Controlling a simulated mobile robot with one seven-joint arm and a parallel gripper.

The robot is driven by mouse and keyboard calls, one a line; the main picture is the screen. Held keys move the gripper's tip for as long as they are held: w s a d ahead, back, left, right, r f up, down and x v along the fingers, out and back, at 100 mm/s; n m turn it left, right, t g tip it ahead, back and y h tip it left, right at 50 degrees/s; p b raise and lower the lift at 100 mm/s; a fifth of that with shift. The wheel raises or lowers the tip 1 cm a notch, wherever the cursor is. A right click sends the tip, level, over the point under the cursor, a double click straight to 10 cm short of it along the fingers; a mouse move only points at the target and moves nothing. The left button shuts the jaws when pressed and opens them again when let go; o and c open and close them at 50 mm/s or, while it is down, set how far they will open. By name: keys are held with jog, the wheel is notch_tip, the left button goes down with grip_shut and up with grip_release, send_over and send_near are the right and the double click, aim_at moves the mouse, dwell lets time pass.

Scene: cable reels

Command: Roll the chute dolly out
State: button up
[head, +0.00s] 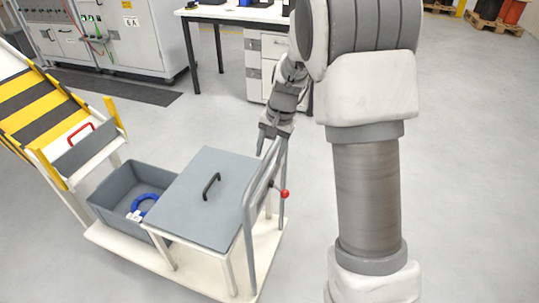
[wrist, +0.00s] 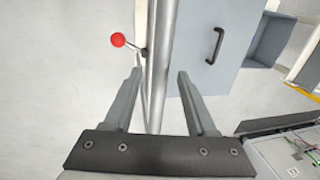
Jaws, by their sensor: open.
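The dolly has a cream base (head: 265,246), a grey lidded top (head: 195,200) with a black grip, and a grey push handle (head: 250,215) on its right side. A red-knobbed lever (head: 284,194) sticks out from the handle; it also shows in the wrist view (wrist: 118,40). The striped yellow and black chute (head: 40,105) slopes down at the left, close to the dolly. My gripper (head: 267,146) is open by the far end of the push handle. In the wrist view the handle bar (wrist: 160,60) runs between my open fingers (wrist: 158,75); contact cannot be told.
A grey bin (head: 115,205) on the dolly's left part holds a blue ring (head: 143,206). A grey cabinet (head: 110,40) and a white workbench (head: 235,14) stand behind. The floor right of and in front of the dolly looks clear.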

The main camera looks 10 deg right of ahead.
grip_shut()
dwell(0.3)
dwell(1.2)
